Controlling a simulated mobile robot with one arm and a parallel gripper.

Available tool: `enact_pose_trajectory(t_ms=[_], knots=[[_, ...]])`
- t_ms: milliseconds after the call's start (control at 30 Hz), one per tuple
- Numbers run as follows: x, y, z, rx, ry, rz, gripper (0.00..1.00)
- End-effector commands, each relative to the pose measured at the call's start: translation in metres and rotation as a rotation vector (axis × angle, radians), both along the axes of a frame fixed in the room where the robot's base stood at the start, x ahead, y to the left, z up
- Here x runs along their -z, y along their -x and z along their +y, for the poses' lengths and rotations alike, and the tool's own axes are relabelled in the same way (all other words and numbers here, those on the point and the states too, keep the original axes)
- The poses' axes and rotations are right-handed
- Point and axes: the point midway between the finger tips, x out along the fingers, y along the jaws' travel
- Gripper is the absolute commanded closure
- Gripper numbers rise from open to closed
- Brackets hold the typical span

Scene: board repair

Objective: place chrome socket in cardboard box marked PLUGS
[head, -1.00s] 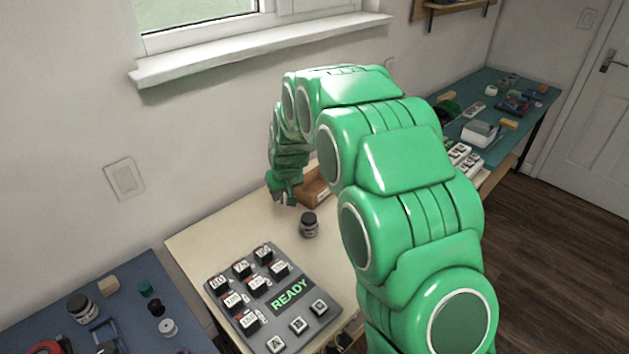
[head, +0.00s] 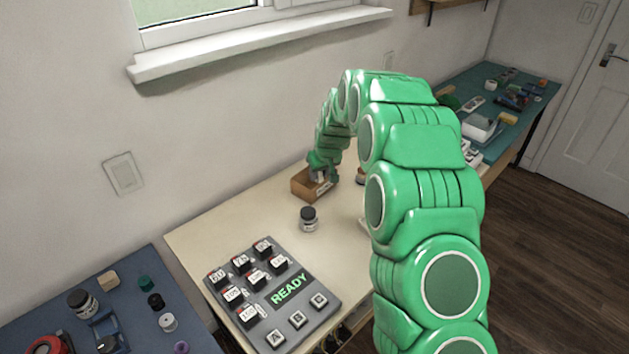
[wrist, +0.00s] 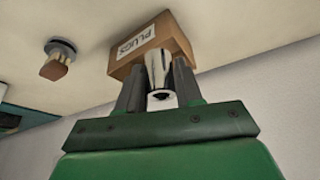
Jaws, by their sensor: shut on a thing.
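The cardboard box (head: 303,187) stands on the cream table near the wall in the head view. In the wrist view the box (wrist: 181,40) shows a white label reading PLUGS. My gripper (wrist: 160,80) is shut on the chrome socket (wrist: 159,70), a shiny metal cylinder between its two dark fingers. In the head view my gripper (head: 318,172) is at the box, over its opening as far as I can see. The wrist view shows the socket overlapping the box, but I cannot tell how deep it is. In the head view the socket is hard to make out.
A dark jar (head: 308,220) stands in front of the box. A grey panel (head: 262,325) with several keys and a READY display lies at the table's front left. A brush-like round item (wrist: 59,58) is beside the box in the wrist view. The wall is close behind.

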Motion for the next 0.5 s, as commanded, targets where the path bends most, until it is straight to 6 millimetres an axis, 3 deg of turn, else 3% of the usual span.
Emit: enact_pose_trajectory(t_ms=[500], knots=[[0.031, -0.051, 0.010, 0.000, 0.000, 0.001, 0.98]])
